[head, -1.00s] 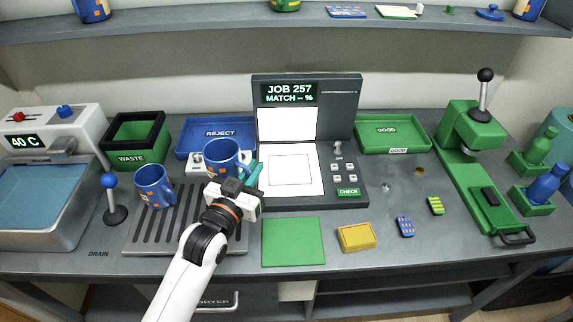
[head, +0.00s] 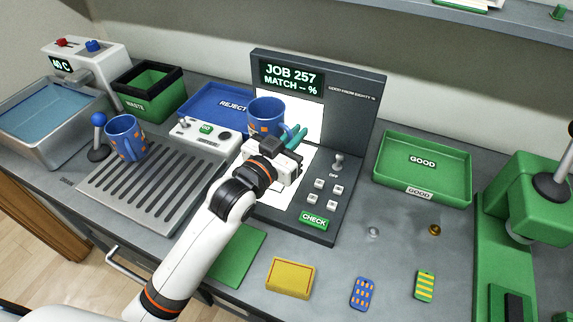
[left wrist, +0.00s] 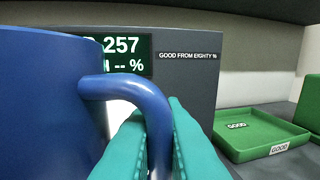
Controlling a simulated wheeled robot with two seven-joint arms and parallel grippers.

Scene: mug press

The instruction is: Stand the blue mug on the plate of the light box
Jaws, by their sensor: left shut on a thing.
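My left gripper (head: 293,140) is shut on the handle of a blue mug (head: 266,116) with orange marks. It holds the mug upright in front of the light box (head: 313,70), over the left part of its plate. In the left wrist view the teal fingertips (left wrist: 150,140) close around the handle of the mug (left wrist: 45,90). The plate (head: 270,197) is white and largely hidden by the gripper and arm. The light box screen reads JOB 257, MATCH -- %. My right gripper is not in view.
Another blue mug (head: 125,138) stands on the drain rack (head: 150,190). A blue REJECT tray (head: 205,100) and a small GO panel (head: 207,134) are left of the box. A green GOOD tray (head: 423,165) is right.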

